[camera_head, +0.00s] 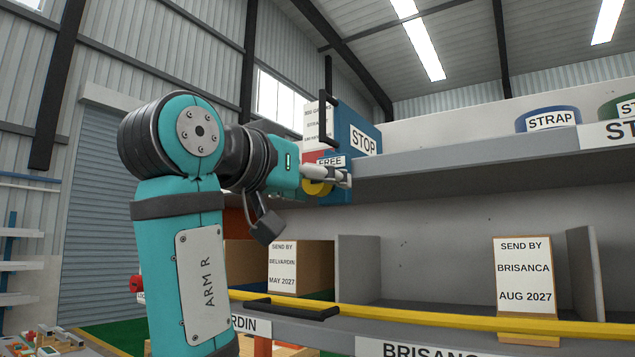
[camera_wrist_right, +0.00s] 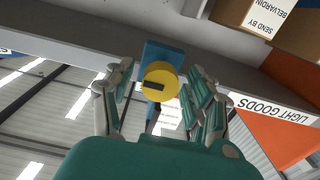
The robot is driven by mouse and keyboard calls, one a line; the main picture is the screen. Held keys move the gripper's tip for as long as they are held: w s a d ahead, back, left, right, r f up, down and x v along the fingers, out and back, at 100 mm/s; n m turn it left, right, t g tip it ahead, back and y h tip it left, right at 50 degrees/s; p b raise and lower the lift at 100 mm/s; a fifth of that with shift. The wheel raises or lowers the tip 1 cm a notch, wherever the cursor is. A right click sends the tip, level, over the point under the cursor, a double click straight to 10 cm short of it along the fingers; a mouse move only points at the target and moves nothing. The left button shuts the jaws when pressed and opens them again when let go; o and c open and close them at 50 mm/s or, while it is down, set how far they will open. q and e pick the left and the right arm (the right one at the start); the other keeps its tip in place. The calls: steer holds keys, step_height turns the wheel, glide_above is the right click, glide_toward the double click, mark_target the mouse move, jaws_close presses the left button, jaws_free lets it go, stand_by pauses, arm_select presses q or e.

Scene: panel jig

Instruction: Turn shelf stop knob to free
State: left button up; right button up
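The yellow shelf stop knob (camera_wrist_right: 163,78) sits on a blue plate in the right wrist view, with a dark bar mark across its face. In the head view the knob (camera_head: 314,188) is partly hidden by my right gripper. The blue box (camera_head: 362,128) behind it carries a STOP label (camera_head: 363,142) and, lower down, a FREE label (camera_head: 330,162). My right gripper (camera_head: 343,177) is at the knob. In the wrist view its fingers (camera_wrist_right: 160,88) are apart, one on each side of the knob, with visible gaps. My left gripper is not in view.
A grey shelf edge (camera_head: 480,160) runs right from the blue box. Below it a yellow bar (camera_head: 430,317) crosses the lower shelf, with a black handle (camera_head: 292,308) at its left. A cardboard box (camera_head: 318,265) stands below the gripper.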

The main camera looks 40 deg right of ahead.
jaws_close()
steer(key=shift+n, duration=0.4)
steer(key=shift+b, duration=0.3)
steer(key=n+b, duration=0.1)
steer(key=n, duration=0.3)
steer(key=shift+f+n, duration=0.1)
steer(key=shift+n, duration=0.2)
steer(key=n+b, duration=0.1)
steer(key=n, duration=0.2)
steer(key=shift+n+b, duration=0.3)
steer(key=shift+b, duration=0.05)
steer(key=n+b, duration=0.1)
steer(key=n, duration=0.3)
steer(key=shift+n+b, duration=0.3)
steer(key=shift+b, duration=0.05)
steer(key=shift+n+b, duration=0.8)
steer(key=shift+n, duration=1.4)
steer(key=shift+w, duration=0.1)
